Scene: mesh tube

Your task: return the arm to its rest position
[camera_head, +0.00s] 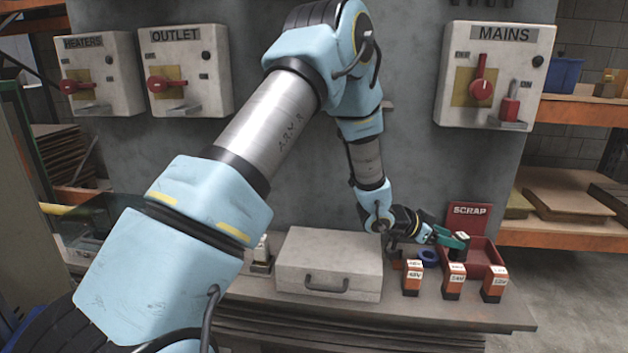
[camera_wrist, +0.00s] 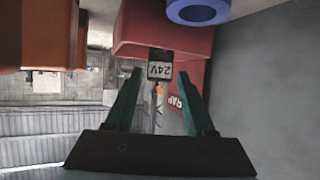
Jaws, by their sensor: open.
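My gripper (camera_head: 452,238) is at the end of my arm, low over the right of the bench, at the front of the red scrap tray (camera_head: 485,258). In the wrist view its two teal fingers (camera_wrist: 160,75) stand apart. A small dark block with a white 24V label (camera_wrist: 160,70) shows upside down between and beyond the fingertips, against the red tray (camera_wrist: 125,35). I cannot tell whether it touches a finger. My arm reaches from the lower left, up, then down to the bench.
Several orange labelled blocks (camera_head: 454,282) stand in front of the tray. A blue ring (camera_head: 428,257) lies beside it. A grey case (camera_head: 330,264) sits left of my gripper. Wall boxes marked HEATERS (camera_head: 100,72), OUTLET (camera_head: 186,70) and MAINS (camera_head: 495,75) hang behind.

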